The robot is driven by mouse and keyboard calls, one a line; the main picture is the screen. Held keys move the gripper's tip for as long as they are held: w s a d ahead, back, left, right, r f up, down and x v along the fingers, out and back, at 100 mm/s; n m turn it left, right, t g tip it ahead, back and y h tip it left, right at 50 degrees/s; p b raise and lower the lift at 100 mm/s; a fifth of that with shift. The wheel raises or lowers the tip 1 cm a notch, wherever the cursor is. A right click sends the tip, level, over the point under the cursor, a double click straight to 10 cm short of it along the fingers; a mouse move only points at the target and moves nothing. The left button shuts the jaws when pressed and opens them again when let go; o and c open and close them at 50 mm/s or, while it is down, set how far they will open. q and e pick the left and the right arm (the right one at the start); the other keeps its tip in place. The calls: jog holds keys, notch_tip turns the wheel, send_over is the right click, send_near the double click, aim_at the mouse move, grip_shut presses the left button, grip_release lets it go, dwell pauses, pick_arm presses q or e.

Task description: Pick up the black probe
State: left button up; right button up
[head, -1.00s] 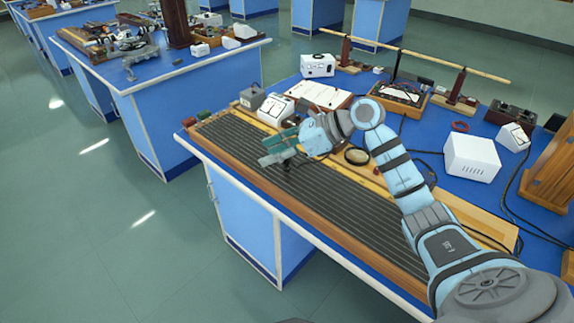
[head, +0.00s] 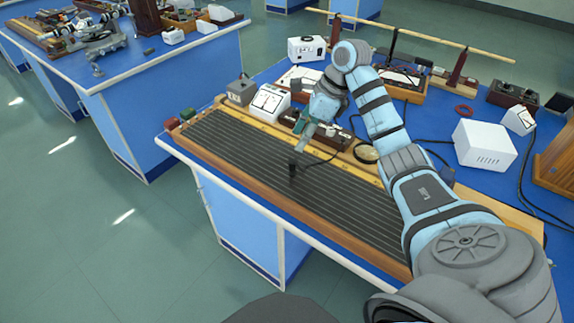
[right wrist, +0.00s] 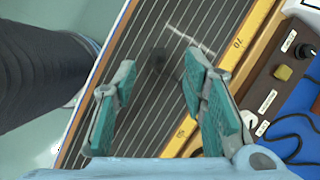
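The black probe (head: 293,166) is a small dark upright piece on the dark striped board (head: 250,145), near its middle. My right gripper (head: 303,145) is just behind and above it in the head view, its fingers pointing down toward the board. In the right wrist view the two green-padded fingers (right wrist: 157,74) are spread apart with nothing between the pads. A dark blurred shape, seemingly the probe (right wrist: 158,60), shows beyond the fingertips, between them. I see no contact with it. My left gripper is not in view.
A white meter (head: 268,102) and a grey box (head: 240,92) stand behind the board. A brown control box (right wrist: 290,55) is right of the board in the wrist view. A white box (head: 484,148) and black cables lie to the right. The board's left part is clear.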

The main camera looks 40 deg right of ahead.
aim_at(293, 161)
jog(key=x, duration=0.6)
jog(key=s+x, duration=0.1)
jog(key=x, duration=0.3)
jog(key=shift+d+f, duration=0.2)
jog(key=shift+d, duration=0.15)
grip_shut()
